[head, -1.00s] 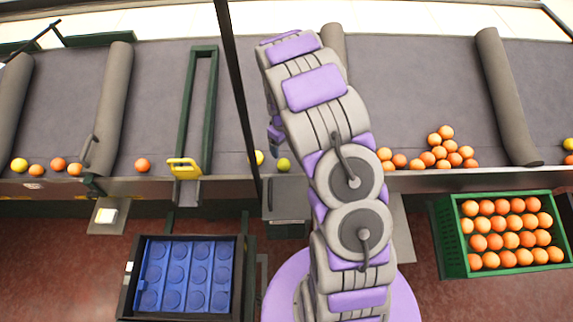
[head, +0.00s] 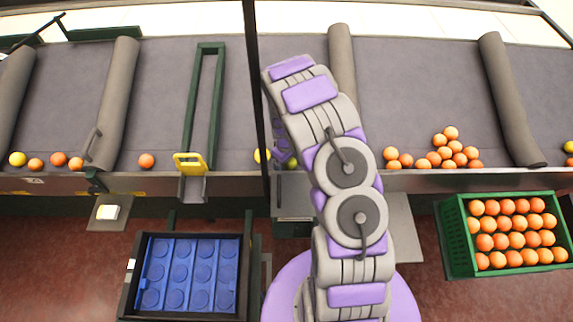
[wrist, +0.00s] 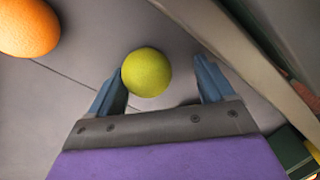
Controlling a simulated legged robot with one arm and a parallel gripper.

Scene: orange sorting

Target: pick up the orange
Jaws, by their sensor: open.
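My gripper (wrist: 159,68) is open in the wrist view, one finger on each side of a yellow-green round fruit (wrist: 147,73). The fruit lies nearer the left finger; whether it touches that finger I cannot tell. An orange (wrist: 27,25) lies at the upper left of the wrist view, outside the fingers and cut by the frame edge. In the head view single oranges lie on the left of the grey belt, one at the middle left (head: 147,160), and a heap (head: 447,152) lies on the right. The fingers are largely hidden in the head view.
A green crate (head: 457,240) full of oranges stands at the right. A dark-framed blue tray (head: 240,275) with empty round hollows is at lower left. A yellow-ended green frame (head: 189,163), a dark post (head: 255,80) and grey rollers (head: 110,100) stand on the belt.

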